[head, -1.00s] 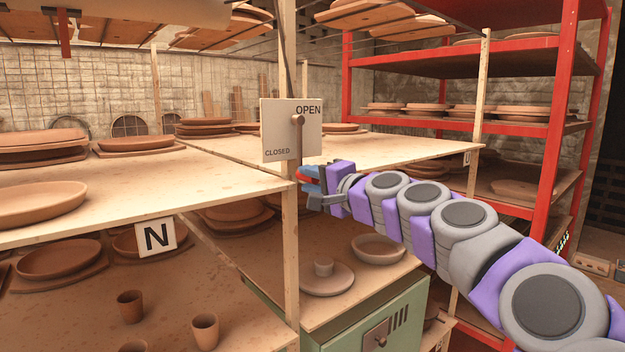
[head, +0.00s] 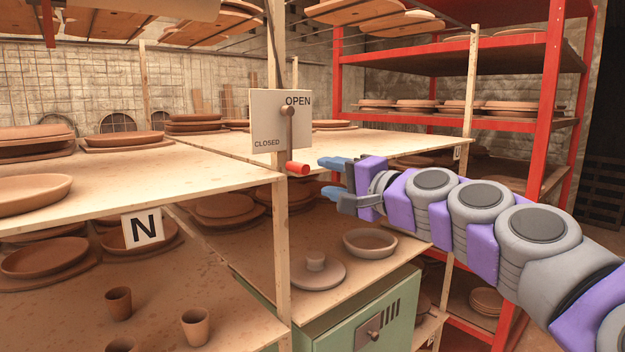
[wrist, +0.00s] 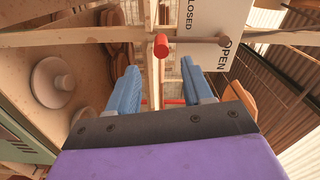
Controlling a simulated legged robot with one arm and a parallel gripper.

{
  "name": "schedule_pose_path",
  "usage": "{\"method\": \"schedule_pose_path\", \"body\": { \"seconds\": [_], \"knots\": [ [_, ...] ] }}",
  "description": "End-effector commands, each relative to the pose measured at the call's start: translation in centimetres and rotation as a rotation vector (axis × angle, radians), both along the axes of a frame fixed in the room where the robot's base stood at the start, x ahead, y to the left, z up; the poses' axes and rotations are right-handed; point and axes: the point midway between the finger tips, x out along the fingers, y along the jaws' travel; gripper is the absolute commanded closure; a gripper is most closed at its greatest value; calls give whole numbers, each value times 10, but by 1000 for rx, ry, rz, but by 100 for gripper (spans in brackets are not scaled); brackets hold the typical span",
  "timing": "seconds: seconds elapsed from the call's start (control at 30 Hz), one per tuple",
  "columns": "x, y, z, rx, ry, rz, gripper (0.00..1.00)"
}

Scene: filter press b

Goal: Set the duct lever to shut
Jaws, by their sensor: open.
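My gripper (head: 327,178) is open and empty, a short gap to the right of the handle. In the wrist view the red handle (wrist: 161,45) lies ahead, in line with the space between the blue fingers (wrist: 160,82) and beyond their tips.
The plate is on a wooden shelf post (head: 281,250). Shelf boards with pottery flank it, and a card marked N (head: 142,228) hangs at left. A green cabinet (head: 360,325) stands below. A red rack (head: 555,110) stands behind at right.

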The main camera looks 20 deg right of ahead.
Motion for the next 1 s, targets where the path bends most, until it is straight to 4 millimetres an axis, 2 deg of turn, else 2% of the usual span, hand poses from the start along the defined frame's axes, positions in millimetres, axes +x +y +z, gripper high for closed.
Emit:
{"method": "schedule_pose_path", "body": {
  "seconds": [0.03, 0.2, 0.4, 0.6, 1.0],
  "knots": [
    [-11, -6, -1, 1, -3, -4, 49],
    [-44, -18, -2, -1, -1, -4, 49],
    [-70, -27, -2, -1, 1, 0, 49],
    [-78, -30, -2, 1, 4, 0, 49],
    [-78, -30, -2, 0, 3, 1, 49]
  ]
}}
